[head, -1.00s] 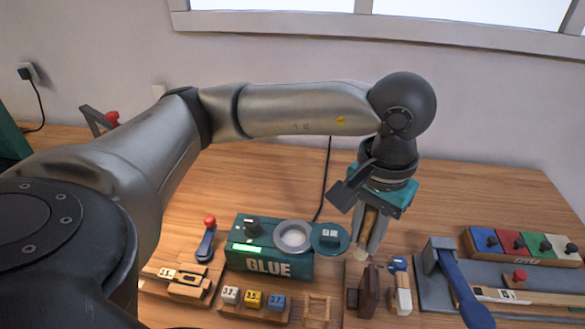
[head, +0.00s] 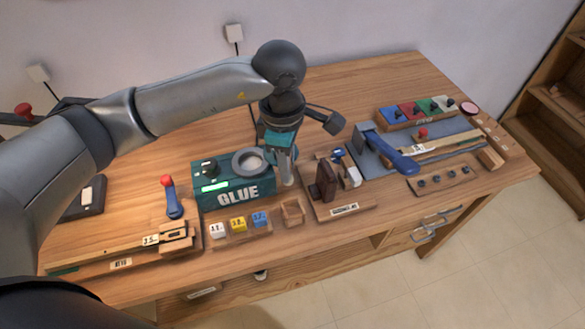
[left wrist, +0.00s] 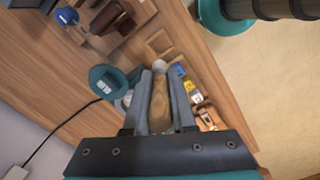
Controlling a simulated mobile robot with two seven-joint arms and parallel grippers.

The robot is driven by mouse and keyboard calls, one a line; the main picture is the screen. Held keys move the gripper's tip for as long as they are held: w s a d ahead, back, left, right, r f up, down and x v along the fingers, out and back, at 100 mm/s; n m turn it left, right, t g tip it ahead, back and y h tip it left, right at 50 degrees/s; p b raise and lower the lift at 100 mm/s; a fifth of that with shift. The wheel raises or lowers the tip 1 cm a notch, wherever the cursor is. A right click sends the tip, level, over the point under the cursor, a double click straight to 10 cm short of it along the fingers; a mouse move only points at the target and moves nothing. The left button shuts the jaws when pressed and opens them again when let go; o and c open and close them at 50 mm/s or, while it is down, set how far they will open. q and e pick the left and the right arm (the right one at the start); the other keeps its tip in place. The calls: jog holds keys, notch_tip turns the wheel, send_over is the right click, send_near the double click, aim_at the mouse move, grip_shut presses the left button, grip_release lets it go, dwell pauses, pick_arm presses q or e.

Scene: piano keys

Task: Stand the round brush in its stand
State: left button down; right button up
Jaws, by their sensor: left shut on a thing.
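My left gripper (head: 287,172) points down just right of the glue warmer (head: 226,196). In the left wrist view its fingers (left wrist: 160,85) are shut on the round brush (left wrist: 160,105). The brush has a wooden handle and a pale round tip. It lies along the fingers, tip away from the palm. A small square wooden holder (head: 292,213), perhaps the stand, sits on the bench in front of the gripper. It also shows as a recessed wooden block (left wrist: 160,43) beyond the brush tip. The gap between tip and holder is unclear. My right gripper is not in view.
The glue pot's ring (head: 250,162) is open on top, left of the gripper; its teal lid (left wrist: 108,82) is beside the fingers. Numbered blocks (head: 238,224) sit left of the holder. A dark brown block (head: 326,181) stands to its right.

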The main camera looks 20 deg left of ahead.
aim_at(292, 182)
pick_arm(q)
jog(key=n, duration=0.2)
jog(key=f+n+p, duration=0.1)
jog(key=n, duration=0.1)
jog(key=f+n, duration=0.1)
jog(key=n, duration=0.1)
jog(key=shift+w+d+n+p, duration=0.2)
jog(key=shift+d+n+p, duration=0.1)
jog(key=shift+d, duration=0.1)
jog(key=n, duration=0.1)
jog(key=f+n, duration=0.1)
jog(key=n, duration=0.1)
jog(key=shift+d+f+n+p, duration=0.1)
jog(key=shift+f+n+p, duration=0.2)
jog(key=shift+p, duration=0.1)
jog(key=shift+f+n, duration=0.25)
jog(key=shift+n, duration=0.15)
jog(key=shift+f+b, duration=0.85)
jog(key=shift+f, duration=0.2)
notch_tip(292, 182, down, 3)
jog(key=shift+r+b, duration=0.1)
jog(key=shift+b, duration=1)
jog(key=shift+f+b, duration=1.75)
jog(key=shift+f, duration=0.3)
